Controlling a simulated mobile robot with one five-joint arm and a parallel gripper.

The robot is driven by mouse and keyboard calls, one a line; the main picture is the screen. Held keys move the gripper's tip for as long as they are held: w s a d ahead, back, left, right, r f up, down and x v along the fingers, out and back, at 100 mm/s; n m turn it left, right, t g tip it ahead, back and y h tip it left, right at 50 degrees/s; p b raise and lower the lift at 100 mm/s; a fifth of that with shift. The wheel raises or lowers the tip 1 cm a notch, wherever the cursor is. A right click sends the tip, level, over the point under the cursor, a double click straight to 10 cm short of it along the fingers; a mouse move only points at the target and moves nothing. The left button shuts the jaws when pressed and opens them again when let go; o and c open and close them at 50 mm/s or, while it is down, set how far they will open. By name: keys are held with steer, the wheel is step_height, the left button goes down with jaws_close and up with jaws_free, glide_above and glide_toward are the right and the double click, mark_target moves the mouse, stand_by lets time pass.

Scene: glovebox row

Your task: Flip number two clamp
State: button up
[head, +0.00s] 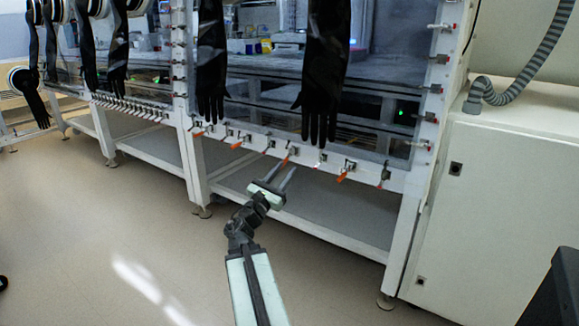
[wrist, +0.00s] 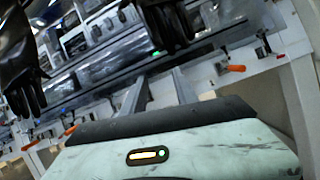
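Several toggle clamps with orange-tipped handles line the lower white rail of the glovebox; I see no numbers on them. One clamp (head: 287,157) is just beyond my fingertips, another (head: 346,174) is to its right, and a dark-handled one (head: 385,175) is further right. Two more (head: 237,144) (head: 198,133) are to the left. My gripper (head: 285,170) is open and empty, its fingers pointing at the rail. In the wrist view the fingers (wrist: 158,84) stand apart; one orange handle (wrist: 235,68) shows to their right, others (wrist: 70,130) at left. Contact with a clamp cannot be told.
Black gloves (head: 323,75) hang from the glovebox front just above the rail. A white frame with a lower shelf (head: 300,205) stands beneath. A white cabinet (head: 490,210) with a grey hose (head: 530,70) is at right. The floor at left is clear.

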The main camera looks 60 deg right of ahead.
steer(key=shift+s+a, duration=0.25)
steer(key=shift+c, duration=0.3)
